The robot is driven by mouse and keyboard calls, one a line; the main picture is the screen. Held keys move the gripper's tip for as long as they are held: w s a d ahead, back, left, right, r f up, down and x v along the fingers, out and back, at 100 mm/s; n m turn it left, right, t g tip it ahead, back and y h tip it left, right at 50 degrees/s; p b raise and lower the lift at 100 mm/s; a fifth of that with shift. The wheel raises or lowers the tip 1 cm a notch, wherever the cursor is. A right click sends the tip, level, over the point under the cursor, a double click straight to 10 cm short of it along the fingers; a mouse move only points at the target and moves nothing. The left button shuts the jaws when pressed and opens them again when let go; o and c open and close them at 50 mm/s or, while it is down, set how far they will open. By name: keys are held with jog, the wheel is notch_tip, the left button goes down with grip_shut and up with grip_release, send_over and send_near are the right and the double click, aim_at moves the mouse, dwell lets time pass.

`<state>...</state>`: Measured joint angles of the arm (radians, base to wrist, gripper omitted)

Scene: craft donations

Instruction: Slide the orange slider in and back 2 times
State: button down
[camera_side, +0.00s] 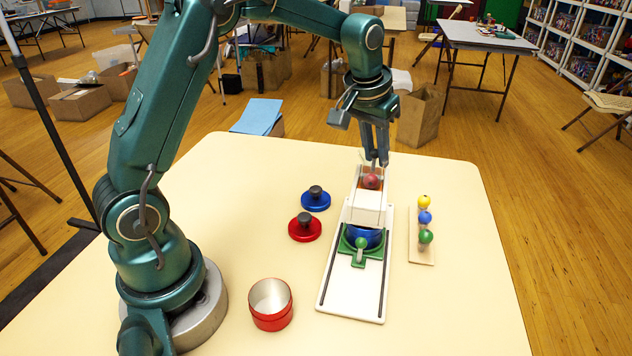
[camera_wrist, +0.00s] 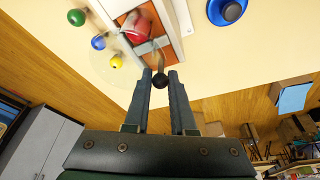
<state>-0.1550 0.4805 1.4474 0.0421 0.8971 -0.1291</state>
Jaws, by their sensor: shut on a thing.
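The orange slider (camera_side: 359,186) sits at the far end of a white board, just beyond a white block (camera_side: 369,210). It also shows in the wrist view (camera_wrist: 160,46), near the top centre. A red ball (camera_side: 371,181) is at the slider; it is large in the wrist view (camera_wrist: 137,27). My gripper (camera_side: 376,163) points down over the far end of the board. In the wrist view my fingertips (camera_wrist: 160,78) are closed around a small dark knob (camera_wrist: 160,80) beside the orange part. How the knob joins the slider is partly hidden.
The white board (camera_side: 335,290) also carries a blue cylinder and a green piece (camera_side: 358,260). Blue (camera_side: 316,202) and red (camera_side: 305,231) knobbed discs and a red tin (camera_side: 271,319) lie left. A strip with yellow, blue and green balls (camera_side: 421,251) lies right.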

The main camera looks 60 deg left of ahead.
jog(key=shift+s+f, duration=0.15)
jog(key=shift+s, duration=0.1)
jog(key=shift+w+a+f, duration=0.1)
jog(key=shift+w+a, duration=1.05)
jog(key=shift+a, duration=0.15)
jog(key=c, duration=0.8)
grip_release()
jog(key=shift+c, duration=0.2)
jog(key=shift+w+d, duration=0.1)
notch_tip(320, 180, up, 8)
